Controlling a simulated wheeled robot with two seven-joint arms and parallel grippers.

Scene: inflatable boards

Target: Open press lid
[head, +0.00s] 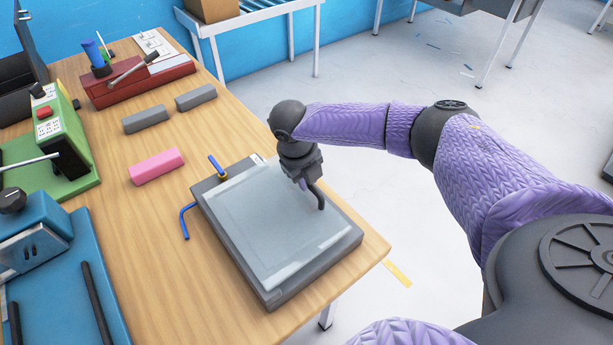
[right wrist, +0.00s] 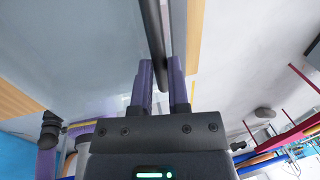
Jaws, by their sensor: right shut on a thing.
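The press (head: 352,236) is a flat grey slab near the table's right edge. Its pale, see-through lid (head: 262,220) lies flat over the base, and I see no clear gap under it. A dark bar handle (head: 320,197) stands at the lid's right side. My right gripper (head: 307,183) reaches over that side from the right. In the right wrist view my right gripper (right wrist: 161,78) has its purple fingers shut on the dark handle (right wrist: 155,35), with the lid (right wrist: 75,45) to the left. The gripper hides part of the handle. My left gripper is not in view.
A blue bent rod (head: 185,218) lies left of the press. A pink block (head: 156,166) and two grey blocks (head: 146,119) lie farther back. Green (head: 60,140) and blue (head: 40,240) machines stand left, a red one (head: 138,83) at the back. Floor is open on the right.

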